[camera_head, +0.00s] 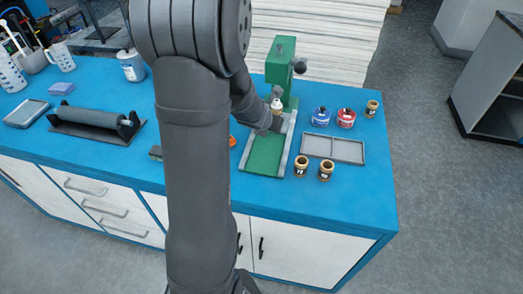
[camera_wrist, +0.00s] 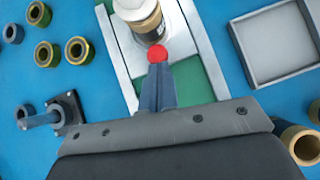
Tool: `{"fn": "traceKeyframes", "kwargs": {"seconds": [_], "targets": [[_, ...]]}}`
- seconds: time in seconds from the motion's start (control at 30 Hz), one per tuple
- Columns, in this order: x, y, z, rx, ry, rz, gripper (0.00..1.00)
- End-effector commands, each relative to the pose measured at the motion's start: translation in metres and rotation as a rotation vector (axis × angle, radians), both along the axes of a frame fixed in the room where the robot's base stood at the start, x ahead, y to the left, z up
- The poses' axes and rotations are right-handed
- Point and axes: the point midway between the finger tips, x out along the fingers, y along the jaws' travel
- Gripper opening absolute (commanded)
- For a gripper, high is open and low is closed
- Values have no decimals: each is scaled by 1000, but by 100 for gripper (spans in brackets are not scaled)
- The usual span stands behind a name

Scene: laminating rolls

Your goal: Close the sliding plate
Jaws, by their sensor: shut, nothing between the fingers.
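The green press (camera_head: 281,62) stands at the back of the blue table. Its base has a green bed (camera_head: 264,156) between two pale rails (camera_head: 287,150); the rails and bed also show in the wrist view (camera_wrist: 206,60). A small roll with a white top and a dark and gold side (camera_wrist: 140,18) stands at the bed's far end, under the press head. A red knob (camera_wrist: 158,54) sits just in front of it. My gripper (camera_wrist: 158,68) is shut and empty over the bed, its tips at the knob; contact is unclear.
A grey tray (camera_head: 333,148) lies right of the press. Two brown-gold rolls (camera_head: 325,170) stand in front of it. Blue (camera_head: 321,117) and red (camera_head: 345,118) tins stand behind it. A dark roller (camera_head: 90,119) lies at left. My arm hides the table's middle.

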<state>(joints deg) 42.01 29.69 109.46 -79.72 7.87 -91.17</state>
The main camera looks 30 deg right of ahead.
Motion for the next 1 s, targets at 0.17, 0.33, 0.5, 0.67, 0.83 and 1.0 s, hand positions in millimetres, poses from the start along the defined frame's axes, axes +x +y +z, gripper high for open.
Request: {"fn": "traceKeyframes", "kwargs": {"seconds": [0.17,0.33,0.5,0.67,0.83,1.0], "targets": [[9,-9,-1,2,-1,0,0],[12,-11,0,1,-1,3,0],[12,-12,0,-1,-3,3,0],[12,-12,1,-1,-4,3,0],[7,-4,2,-1,-3,3,0],[-7,14,6,-1,-1,4,0]]}}
